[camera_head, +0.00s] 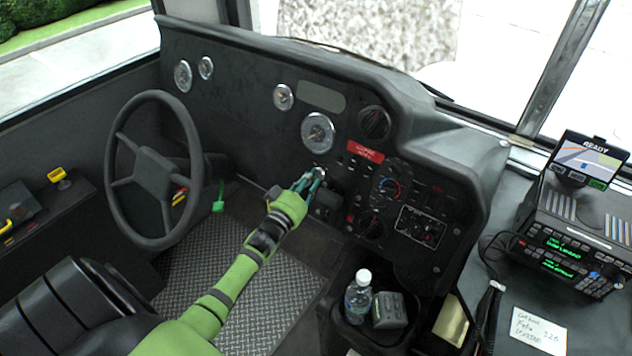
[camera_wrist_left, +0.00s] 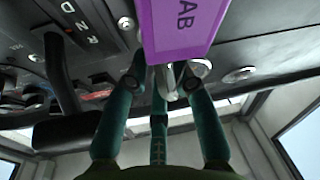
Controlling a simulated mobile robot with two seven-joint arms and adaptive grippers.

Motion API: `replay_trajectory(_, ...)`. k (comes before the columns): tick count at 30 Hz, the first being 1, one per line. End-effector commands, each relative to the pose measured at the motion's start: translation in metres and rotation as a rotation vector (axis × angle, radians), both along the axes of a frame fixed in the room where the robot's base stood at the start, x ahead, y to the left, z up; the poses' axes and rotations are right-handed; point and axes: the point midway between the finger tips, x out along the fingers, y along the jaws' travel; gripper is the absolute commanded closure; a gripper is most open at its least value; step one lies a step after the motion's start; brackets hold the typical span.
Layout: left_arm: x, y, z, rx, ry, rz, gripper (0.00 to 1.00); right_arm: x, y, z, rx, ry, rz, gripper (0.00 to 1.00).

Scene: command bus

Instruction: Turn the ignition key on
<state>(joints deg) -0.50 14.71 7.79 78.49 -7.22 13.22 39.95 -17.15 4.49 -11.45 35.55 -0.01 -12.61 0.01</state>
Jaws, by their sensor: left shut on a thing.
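The ignition key (camera_wrist_left: 176,76), a small silver piece, is at the dashboard between the fingers of my left gripper. My left gripper (camera_head: 317,176) reaches the dashboard right of the steering wheel and is shut on the key, with teal fingers around it. The gripper also shows in the left wrist view (camera_wrist_left: 167,78). A purple tag (camera_wrist_left: 185,25) with the letters "AB" is close by the fingers there; its attachment is not clear. The fingers hide much of the key in the head view, so its angle cannot be told. My right gripper is not in view.
The steering wheel (camera_head: 155,170) stands left of my arm. Dials and knobs fill the dashboard (camera_head: 225,105). A water bottle (camera_head: 358,297) stands in the console below. A radio unit (camera_head: 575,250) sits at the right.

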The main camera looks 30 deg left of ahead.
Motion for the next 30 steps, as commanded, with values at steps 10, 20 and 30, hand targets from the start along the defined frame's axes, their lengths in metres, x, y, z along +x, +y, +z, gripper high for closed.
replay_trajectory(10,-0.002,0.009,0.002,0.32,-0.016,-0.102,1.0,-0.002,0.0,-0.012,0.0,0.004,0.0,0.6)
replay_trajectory(20,-0.001,0.009,0.003,0.604,-0.027,-0.205,1.0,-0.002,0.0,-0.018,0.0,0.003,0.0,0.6)
replay_trajectory(30,-0.001,0.009,0.004,0.817,-0.038,-0.28,1.0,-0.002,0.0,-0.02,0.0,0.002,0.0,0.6)
